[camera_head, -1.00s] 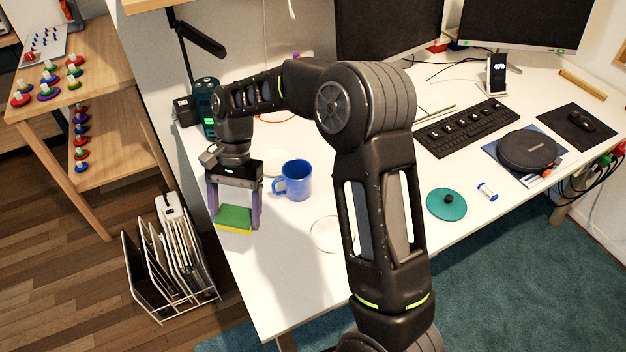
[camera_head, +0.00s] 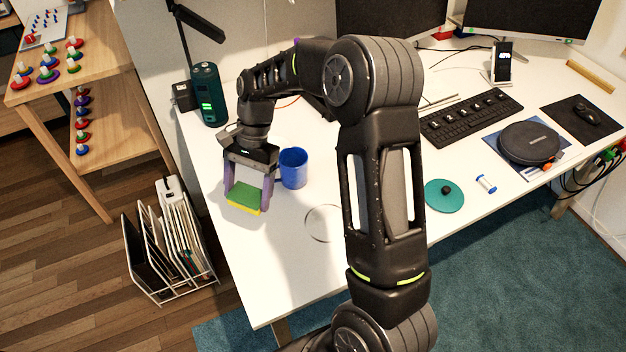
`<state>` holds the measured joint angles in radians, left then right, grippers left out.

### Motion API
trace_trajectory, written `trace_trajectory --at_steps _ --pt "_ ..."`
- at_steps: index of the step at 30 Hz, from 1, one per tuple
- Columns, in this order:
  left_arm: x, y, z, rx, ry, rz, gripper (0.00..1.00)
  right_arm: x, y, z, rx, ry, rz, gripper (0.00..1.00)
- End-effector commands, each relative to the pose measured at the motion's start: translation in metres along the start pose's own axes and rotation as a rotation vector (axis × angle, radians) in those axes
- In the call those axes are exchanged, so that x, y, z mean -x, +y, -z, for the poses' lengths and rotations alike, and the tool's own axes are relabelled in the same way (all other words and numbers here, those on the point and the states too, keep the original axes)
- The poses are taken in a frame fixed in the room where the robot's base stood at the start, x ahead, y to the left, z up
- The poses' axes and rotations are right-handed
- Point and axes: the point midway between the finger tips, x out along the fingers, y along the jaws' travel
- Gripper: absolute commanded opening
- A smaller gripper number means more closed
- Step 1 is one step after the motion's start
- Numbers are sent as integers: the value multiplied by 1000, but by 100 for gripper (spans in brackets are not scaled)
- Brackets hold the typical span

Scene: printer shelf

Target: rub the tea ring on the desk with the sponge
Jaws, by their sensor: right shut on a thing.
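My right gripper (camera_head: 245,194) is shut on the green and yellow sponge (camera_head: 243,198), with a finger on either side of it. The sponge is over the left part of the desk, green side up. I cannot tell whether it touches the desk. The tea ring (camera_head: 307,228) is a thin, faint brown circle on the white desk (camera_head: 275,270), to the right of and nearer than the sponge. Its right edge is close to my forearm in the picture. My left gripper is not in view.
A blue mug (camera_head: 293,169) stands just right of my right gripper, close to its finger. A dark green cylinder (camera_head: 208,95) stands behind it. A teal disc (camera_head: 444,195) and a keyboard (camera_head: 471,117) lie right of my arm. The desk's front left is clear.

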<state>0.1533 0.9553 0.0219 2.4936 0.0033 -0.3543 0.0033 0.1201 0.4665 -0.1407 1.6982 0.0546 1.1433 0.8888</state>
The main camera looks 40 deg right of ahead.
Motion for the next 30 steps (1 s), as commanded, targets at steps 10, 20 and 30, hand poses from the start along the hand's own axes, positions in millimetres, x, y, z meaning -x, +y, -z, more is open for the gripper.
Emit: trace_trajectory --at_steps 10,20,30 --pt "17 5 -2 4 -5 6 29 13 83 92 -517 6 216 44" --pt "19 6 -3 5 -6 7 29 14 113 116 -677 17 278 44" --pt "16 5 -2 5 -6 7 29 10 112 117 -674 17 277 44"
